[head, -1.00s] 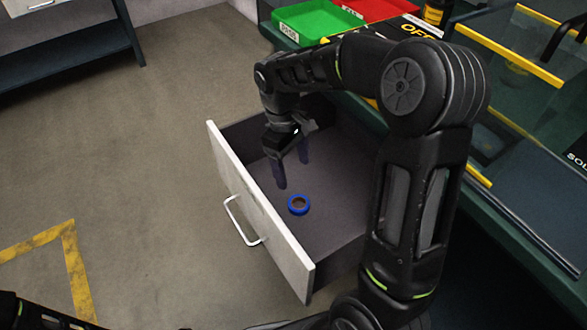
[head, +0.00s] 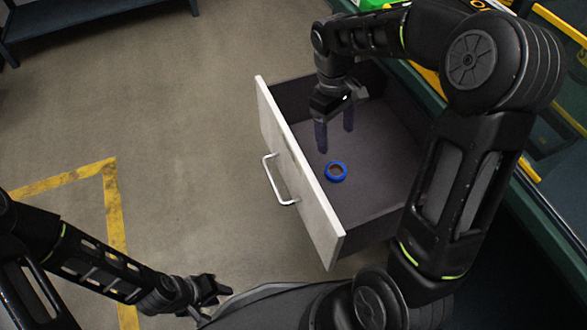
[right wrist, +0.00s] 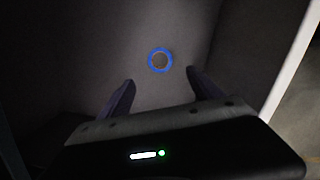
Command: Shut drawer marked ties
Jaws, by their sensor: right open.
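The drawer (head: 300,182) stands pulled open, its white front and handle (head: 276,182) facing left in the head view. No label shows on its front from here. A blue ring-shaped roll (head: 337,171) lies on the drawer floor; it also shows in the right wrist view (right wrist: 160,60). My right gripper (head: 335,140) is open and empty, pointing down inside the drawer near the roll, apart from it. In the right wrist view its two fingers (right wrist: 158,92) are spread, with the roll beyond them. My left gripper (head: 215,290) is low, left of the drawer front; its jaw state is unclear.
A dark green workbench (head: 510,190) runs along the right, above the drawer. A green bin edge (head: 375,4) shows on it at the top. The floor left of the drawer is clear, with a yellow marked line (head: 112,205). A dark shelf (head: 90,22) stands far back left.

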